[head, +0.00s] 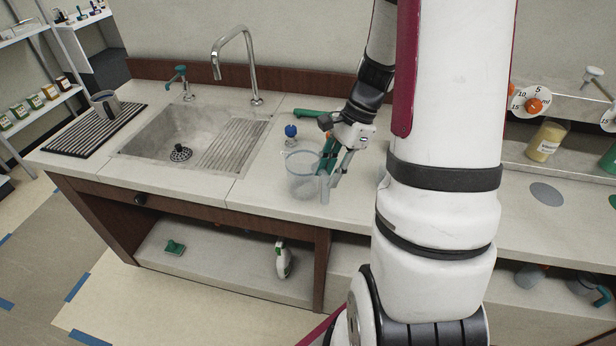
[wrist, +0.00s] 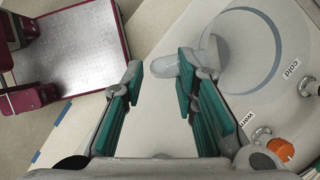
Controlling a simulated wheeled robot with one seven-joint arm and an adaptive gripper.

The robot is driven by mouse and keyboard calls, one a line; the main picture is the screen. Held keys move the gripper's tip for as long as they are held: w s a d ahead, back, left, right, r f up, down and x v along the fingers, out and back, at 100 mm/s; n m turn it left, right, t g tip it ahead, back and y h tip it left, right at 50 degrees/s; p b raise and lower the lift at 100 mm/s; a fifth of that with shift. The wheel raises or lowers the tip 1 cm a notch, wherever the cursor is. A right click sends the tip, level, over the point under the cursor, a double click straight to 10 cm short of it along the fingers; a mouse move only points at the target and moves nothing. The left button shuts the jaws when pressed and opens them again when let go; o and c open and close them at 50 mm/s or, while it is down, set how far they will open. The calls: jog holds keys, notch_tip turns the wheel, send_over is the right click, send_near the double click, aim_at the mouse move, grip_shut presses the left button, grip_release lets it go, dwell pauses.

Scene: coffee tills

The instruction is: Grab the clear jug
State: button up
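The clear jug (head: 302,178) stands upright on the counter, right of the sink. Its see-through round rim and body show at the upper right of the wrist view (wrist: 262,48). My gripper (head: 328,166) is low at the jug's right side, by its handle (head: 325,190). In the wrist view my gripper (wrist: 162,72) is open, with a wide gap between its green-padded fingers. The translucent rounded handle (wrist: 168,66) reaches into the gap near the right fingertip. I cannot tell whether that finger touches it.
The sink (head: 165,135) with a tall faucet (head: 250,70) lies left of the jug. A blue knob (head: 291,130) stands behind the jug. An orange knob (wrist: 280,148) labelled "warm" is near the right finger. A striped mat (head: 90,132) holds a dark pitcher (head: 105,103).

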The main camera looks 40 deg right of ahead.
aim_at(322, 192)
jog(key=shift+x, duration=3.45)
jog(key=shift+d, duration=0.1)
jog(key=shift+c, duration=0.2)
grip_shut()
